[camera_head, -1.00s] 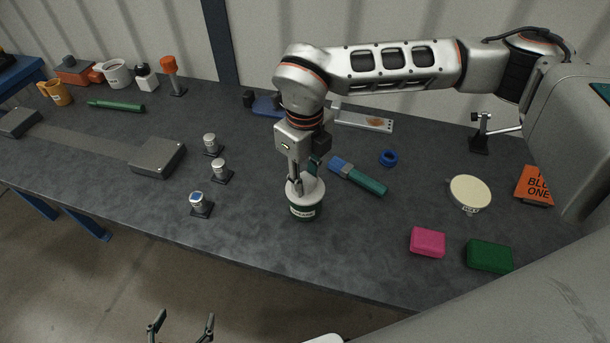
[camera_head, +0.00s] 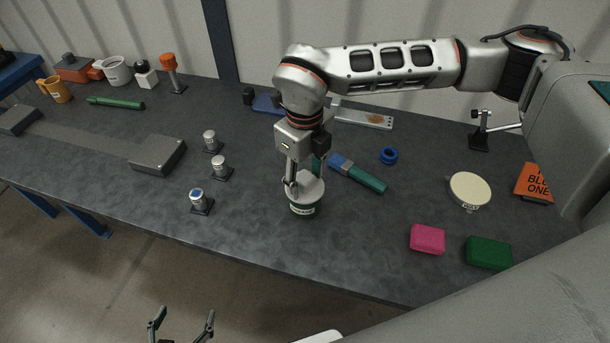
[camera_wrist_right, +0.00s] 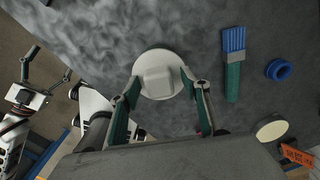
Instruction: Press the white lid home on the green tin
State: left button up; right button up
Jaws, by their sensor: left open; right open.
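The green tin (camera_head: 304,209) stands upright near the table's front edge with a pale label band. The white lid (camera_head: 312,187) lies on top of it; I cannot tell whether it is fully seated. One finger hides part of the lid in the head view. My left gripper (camera_head: 181,326) is open and empty, low in front of the table.
A brush (camera_head: 357,174) lies behind and right of the tin, near a blue ring (camera_head: 388,156). A pink block (camera_head: 427,239) and a green block (camera_head: 489,253) are at right. Several small metal couplers (camera_head: 219,166) stand left. The table between them and the tin is clear.

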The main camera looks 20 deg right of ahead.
notch_tip(320, 180, up, 12)
dwell(0.6)
dwell(0.4)
